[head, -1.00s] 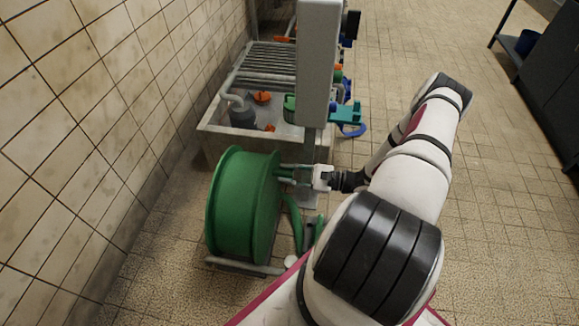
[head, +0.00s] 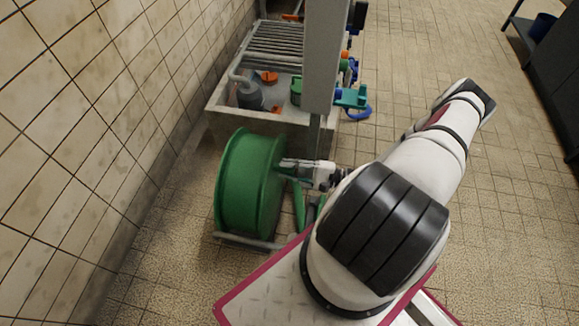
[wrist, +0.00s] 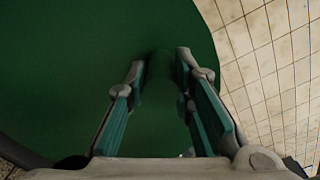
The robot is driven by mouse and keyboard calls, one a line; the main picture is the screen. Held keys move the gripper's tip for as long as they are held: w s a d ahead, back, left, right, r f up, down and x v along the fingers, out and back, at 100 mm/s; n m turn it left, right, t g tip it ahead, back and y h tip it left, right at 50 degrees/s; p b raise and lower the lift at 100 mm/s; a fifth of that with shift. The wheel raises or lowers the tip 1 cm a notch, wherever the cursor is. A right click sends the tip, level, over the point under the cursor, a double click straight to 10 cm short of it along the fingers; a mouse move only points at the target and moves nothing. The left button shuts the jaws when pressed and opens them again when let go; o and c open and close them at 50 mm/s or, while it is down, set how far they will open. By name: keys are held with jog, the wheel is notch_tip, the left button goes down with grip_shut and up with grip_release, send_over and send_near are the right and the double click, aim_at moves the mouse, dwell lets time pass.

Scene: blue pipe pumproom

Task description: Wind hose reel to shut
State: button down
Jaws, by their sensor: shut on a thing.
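The green hose reel (head: 250,185) stands upright on a low grey frame near the tiled wall in the head view. My gripper (head: 284,165) reaches in from the right to the reel's right-hand face. In the wrist view, the reel's flat green face (wrist: 60,60) fills the left and middle. The two fingers stand on either side of a small dark green part (wrist: 160,68) on that face, seemingly the crank handle. My gripper is shut on it. The handle blends with the face behind it, so its shape is hard to tell. A green hose (head: 298,205) shows beside the reel.
A concrete basin (head: 215,105) with a grate (head: 280,42) and several fittings stands behind the reel. A grey post (head: 325,55) rises just beyond my gripper. The tiled wall (head: 90,130) is close on the left. Open floor (head: 430,60) lies to the right.

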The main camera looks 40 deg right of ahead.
jog(key=shift+s+a, duration=0.2)
jog(key=shift+a, duration=0.05)
jog(key=c, duration=1.4)
grip_release()
jog(key=shift+o, duration=0.2)
jog(key=shift+r, duration=0.1)
jog(key=v, duration=1.2)
jog(key=shift+d+f, duration=0.2)
jog(key=shift+f, duration=0.05)
jog(key=shift+w, duration=0.1)
